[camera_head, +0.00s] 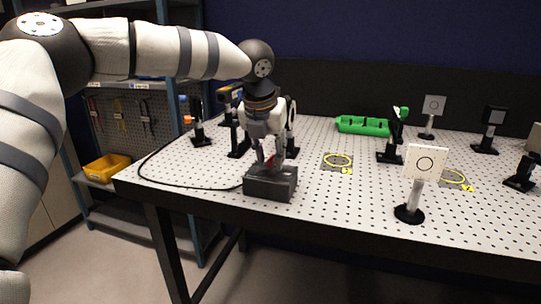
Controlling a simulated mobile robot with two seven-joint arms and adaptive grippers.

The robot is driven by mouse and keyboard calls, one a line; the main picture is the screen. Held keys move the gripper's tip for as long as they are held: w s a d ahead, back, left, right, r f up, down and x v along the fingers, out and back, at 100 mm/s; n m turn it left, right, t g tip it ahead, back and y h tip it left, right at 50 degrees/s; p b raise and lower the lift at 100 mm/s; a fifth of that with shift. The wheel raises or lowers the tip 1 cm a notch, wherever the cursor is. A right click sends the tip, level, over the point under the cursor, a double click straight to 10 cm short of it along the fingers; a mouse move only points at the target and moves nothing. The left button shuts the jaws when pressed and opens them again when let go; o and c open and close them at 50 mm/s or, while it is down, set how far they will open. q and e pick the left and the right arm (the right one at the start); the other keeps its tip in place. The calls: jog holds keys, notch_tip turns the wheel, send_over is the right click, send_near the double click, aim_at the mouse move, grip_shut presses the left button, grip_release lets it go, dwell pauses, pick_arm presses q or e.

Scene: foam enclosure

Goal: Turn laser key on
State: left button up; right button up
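A dark grey box (271,187) with a black cable sits near the front left edge of the perforated table. A small red part, possibly the key (269,160), shows at its top. My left gripper (271,163) points down just above the box, its two fingers on either side of the red part. There seems to be a gap between the fingers; whether they touch the red part is too small to tell. My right gripper is not in view.
Several optics mounts stand on the perforated table (330,205). A white target card (425,162) on a post is right of the box. A green tray (362,126) lies at the back. Yellow rings (338,160) mark the surface. A yellow bin (106,167) sits on the left shelf.

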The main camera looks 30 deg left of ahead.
pick_arm(q)
jog(key=shift+w+f, duration=0.15)
jog(key=shift+f, duration=0.1)
jog(key=shift+c, duration=0.6)
grip_shut()
